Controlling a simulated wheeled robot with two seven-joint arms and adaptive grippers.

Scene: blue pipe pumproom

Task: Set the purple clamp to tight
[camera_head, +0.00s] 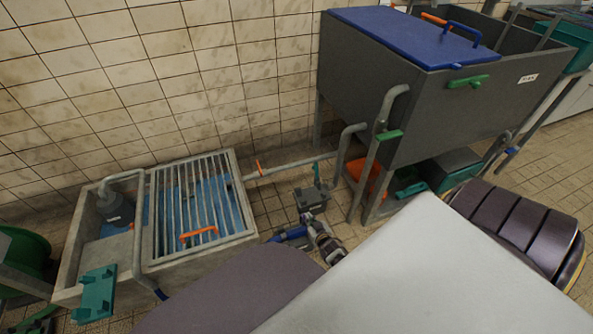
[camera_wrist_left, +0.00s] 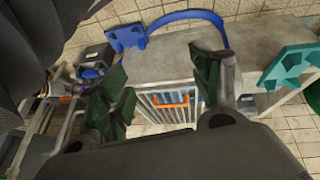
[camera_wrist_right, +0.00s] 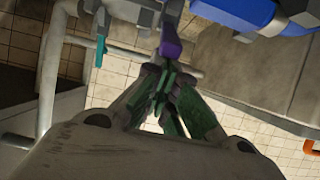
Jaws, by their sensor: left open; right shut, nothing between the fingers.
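The purple clamp lever (camera_wrist_right: 170,42) shows in the right wrist view, just beyond my right fingertips, beside a grey fitting and a thick blue part (camera_wrist_right: 245,15). My right gripper (camera_wrist_right: 167,78) is shut and empty. Its tips look close to the purple lever or touching it; I cannot tell which. In the head view my right gripper (camera_head: 311,222) is low on the floor side by the blue part (camera_head: 290,234), and the purple lever is too small to make out. My left gripper (camera_wrist_left: 160,90) is open and empty in its wrist view, above the basin edge.
A concrete basin with a barred grate (camera_head: 200,205) and orange handle stands left. A small grey pump (camera_head: 312,197) with a teal lever sits mid-floor. A dark tank (camera_head: 360,80) with blue lid stands at the right. Pipes (camera_head: 300,165) run between basin and tank.

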